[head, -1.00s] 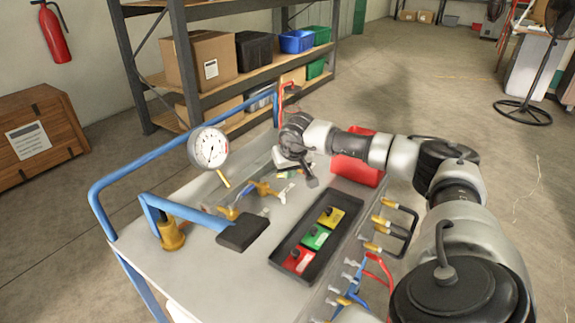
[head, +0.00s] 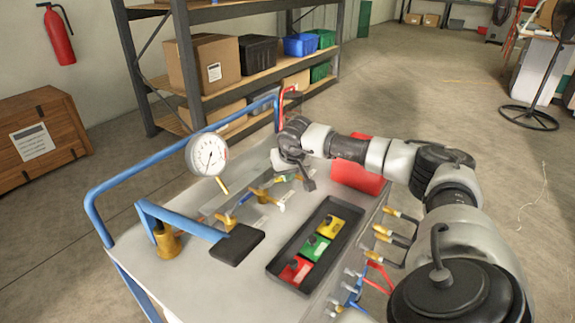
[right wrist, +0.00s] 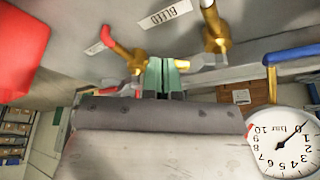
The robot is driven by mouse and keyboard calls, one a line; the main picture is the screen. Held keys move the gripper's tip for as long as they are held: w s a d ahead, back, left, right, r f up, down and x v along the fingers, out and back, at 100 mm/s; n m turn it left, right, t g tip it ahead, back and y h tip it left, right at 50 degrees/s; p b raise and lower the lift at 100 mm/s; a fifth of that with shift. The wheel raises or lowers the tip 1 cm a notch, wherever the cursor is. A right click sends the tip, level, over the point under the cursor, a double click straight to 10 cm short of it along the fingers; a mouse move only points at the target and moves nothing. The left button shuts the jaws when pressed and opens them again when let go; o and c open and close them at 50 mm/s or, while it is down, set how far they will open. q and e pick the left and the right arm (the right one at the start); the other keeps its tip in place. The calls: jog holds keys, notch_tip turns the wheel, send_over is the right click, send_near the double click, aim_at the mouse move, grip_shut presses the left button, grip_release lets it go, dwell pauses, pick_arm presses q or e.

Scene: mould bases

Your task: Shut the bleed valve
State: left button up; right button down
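Brass valves (head: 262,195) stand on the cart top, to the right of the gauge, in the head view. A BLEED label (right wrist: 165,14) lies beside one brass valve (right wrist: 215,35) in the right wrist view. Another brass valve (right wrist: 130,58) with a pale metal lever is left of it. My right gripper (right wrist: 166,72) points down between these two, its green fingertips close together with a thin dark line between them. A pale lever end lies close to its right finger; I cannot tell if it touches. In the head view the right gripper (head: 288,178) is partly hidden by its wrist. My left gripper is not in view.
The pressure gauge (head: 207,154) is left of the valves, reading near zero. A black tray (head: 283,262) of coloured blocks and a red bin (head: 358,176) are nearby.

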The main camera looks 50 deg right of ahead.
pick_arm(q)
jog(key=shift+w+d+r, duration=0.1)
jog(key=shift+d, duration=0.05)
pick_arm(e)
jog(key=shift+w+d, duration=0.3)
jog(key=shift+w, duration=0.3)
jog(key=shift+w+d, duration=0.3)
jog(key=shift+w, duration=0.3)
dwell(0.6)
